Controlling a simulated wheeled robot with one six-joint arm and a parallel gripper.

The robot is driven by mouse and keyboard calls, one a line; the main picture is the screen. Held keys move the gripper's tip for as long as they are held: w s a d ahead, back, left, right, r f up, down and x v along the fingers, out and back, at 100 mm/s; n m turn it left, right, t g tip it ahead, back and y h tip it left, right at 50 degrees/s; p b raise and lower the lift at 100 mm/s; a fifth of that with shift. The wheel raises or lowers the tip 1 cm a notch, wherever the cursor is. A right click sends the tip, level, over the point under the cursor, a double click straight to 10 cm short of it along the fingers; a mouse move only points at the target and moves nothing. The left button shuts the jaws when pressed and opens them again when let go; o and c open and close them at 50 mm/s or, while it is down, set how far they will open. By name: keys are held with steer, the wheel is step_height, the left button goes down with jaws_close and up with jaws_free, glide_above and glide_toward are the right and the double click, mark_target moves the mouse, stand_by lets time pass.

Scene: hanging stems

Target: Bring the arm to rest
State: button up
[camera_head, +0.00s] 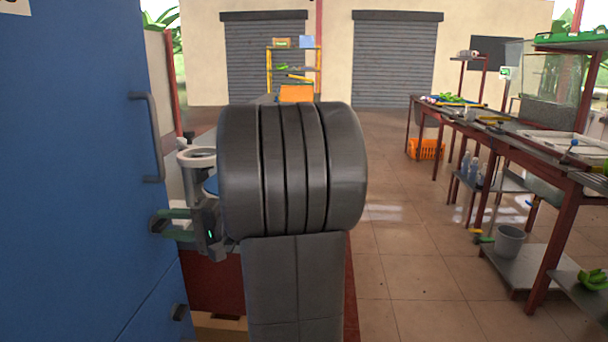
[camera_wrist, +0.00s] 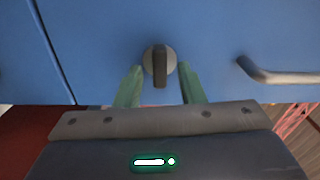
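My gripper (camera_head: 157,224) is at the left in the head view, pointing at the front of a tall blue cabinet (camera_head: 80,180). In the wrist view my gripper (camera_wrist: 160,72) has its two green fingers apart, with nothing held between them. A round grey knob (camera_wrist: 160,60) with a dark upright bar sits on the blue panel (camera_wrist: 100,40). It shows between and just beyond the fingertips; I cannot tell whether they touch its rim. My dark arm is raised and fills the middle of the head view.
A bar handle (camera_head: 152,138) sticks out from the cabinet above my gripper; it also shows in the wrist view (camera_wrist: 270,74). A long work table (camera_head: 520,135) stands at the right, with a grey bucket (camera_head: 509,241) on its lower shelf. The tiled floor (camera_head: 400,250) between is clear.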

steer(key=n+b, duration=0.2)
steer(key=n, duration=0.2)
steer(key=shift+d+n, duration=0.1)
steer(key=shift+n, duration=0.3)
steer(key=shift+s+r+n+b, duration=0.15)
steer(key=shift+n+b, duration=0.4)
steer(key=shift+n, duration=1.45)
